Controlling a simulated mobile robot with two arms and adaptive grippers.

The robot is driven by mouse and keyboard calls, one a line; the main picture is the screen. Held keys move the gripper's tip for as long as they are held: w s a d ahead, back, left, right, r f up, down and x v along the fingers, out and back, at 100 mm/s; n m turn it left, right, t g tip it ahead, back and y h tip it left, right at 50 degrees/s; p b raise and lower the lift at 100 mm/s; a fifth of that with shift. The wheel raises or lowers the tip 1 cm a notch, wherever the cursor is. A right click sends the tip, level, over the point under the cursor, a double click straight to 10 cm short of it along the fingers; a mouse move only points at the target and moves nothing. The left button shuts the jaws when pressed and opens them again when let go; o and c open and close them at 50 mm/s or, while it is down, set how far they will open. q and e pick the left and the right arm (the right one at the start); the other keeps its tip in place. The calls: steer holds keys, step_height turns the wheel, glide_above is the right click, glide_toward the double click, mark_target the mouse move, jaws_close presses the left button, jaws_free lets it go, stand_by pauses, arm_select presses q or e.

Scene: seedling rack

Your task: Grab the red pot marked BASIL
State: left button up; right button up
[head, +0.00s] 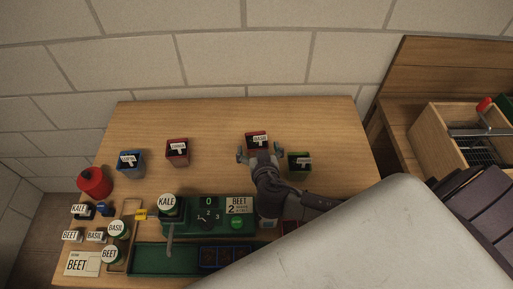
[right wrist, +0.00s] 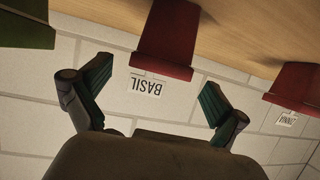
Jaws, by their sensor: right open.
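The red pot marked BASIL (head: 257,136) stands near the back of the wooden table in the head view, with dark soil and a white tag in it. It also shows upside down in the right wrist view (right wrist: 162,45), its BASIL label facing the camera. My right gripper (head: 258,154) is open at the pot's near side in the head view. In the right wrist view my right gripper (right wrist: 156,88) has its fingers spread to either side of the label, with visible gaps to the pot. My left gripper is not in view.
Another red pot (head: 177,147) stands to the left, and a green pot (head: 300,157) stands close on the right. A blue pot (head: 131,158) and a red canister (head: 94,181) are farther left. A green machine with a KALE jar (head: 168,201) is in front.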

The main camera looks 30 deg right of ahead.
mark_target(256, 139)
steer(key=p+x, duration=0.2)
steer(key=x, duration=0.3)
steer(key=shift+w+d+r, duration=0.1)
steer(key=shift+w, duration=0.05)
steer(key=shift+w+f, duration=0.25)
steer(key=shift+w, duration=0.05)
steer(key=shift+s, duration=0.1)
steer(key=c, duration=1.3)
